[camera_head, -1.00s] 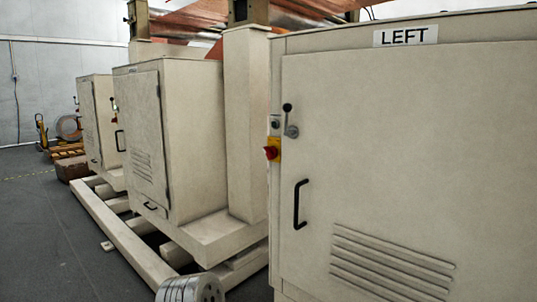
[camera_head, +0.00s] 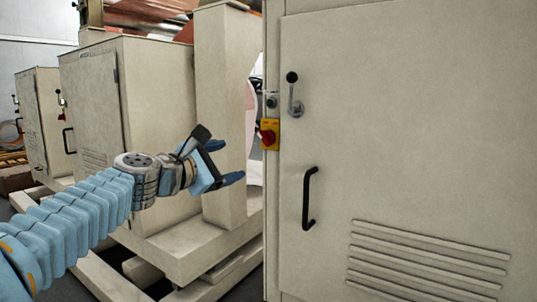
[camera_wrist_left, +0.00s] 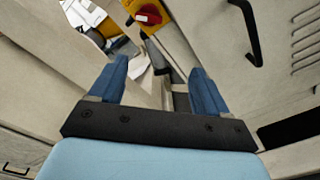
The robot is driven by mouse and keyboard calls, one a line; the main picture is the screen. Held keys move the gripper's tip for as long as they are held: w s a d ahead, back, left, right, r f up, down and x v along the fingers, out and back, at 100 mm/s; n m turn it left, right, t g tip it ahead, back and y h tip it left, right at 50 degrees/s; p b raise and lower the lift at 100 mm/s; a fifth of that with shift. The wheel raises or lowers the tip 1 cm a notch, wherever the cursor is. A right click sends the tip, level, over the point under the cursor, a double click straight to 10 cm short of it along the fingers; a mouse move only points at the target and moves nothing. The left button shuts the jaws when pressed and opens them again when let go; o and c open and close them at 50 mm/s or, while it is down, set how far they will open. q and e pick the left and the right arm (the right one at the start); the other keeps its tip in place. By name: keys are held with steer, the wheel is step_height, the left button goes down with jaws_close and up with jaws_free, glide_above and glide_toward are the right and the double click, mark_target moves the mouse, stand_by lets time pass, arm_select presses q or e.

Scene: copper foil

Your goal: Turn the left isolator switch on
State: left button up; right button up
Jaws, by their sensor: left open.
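The isolator switch (camera_head: 269,134) is a red rotary knob on a yellow plate at the left edge of the near cabinet (camera_head: 400,150). It also shows at the top of the left wrist view (camera_wrist_left: 149,15), ahead of the fingers. My left gripper (camera_head: 228,162) is open and empty, to the left of the switch and a little lower, apart from it. Its two blue fingers are spread in the left wrist view (camera_wrist_left: 158,80). The knob's exact setting is too small to tell. My right gripper is not in view.
A black-knobbed lever (camera_head: 294,95) sits right of the switch. A black door handle (camera_head: 309,198) and louvre slots (camera_head: 425,260) are below. A pale pillar (camera_head: 222,100) and another cabinet (camera_head: 150,120) stand behind my left arm.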

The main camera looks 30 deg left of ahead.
mark_target(263, 139)
arm_select(q)
steer(key=shift+t, duration=0.4)
steer(key=w+r+p, duration=0.1)
steer(key=w, duration=0.3)
steer(key=w+d+r+p, duration=0.1)
steer(key=w, duration=0.3)
steer(key=w+r+p, duration=0.1)
steer(key=w, duration=0.3)
steer(key=shift+w+d, duration=0.2)
steer(key=shift+c, duration=0.2)
steer(key=c, duration=1)
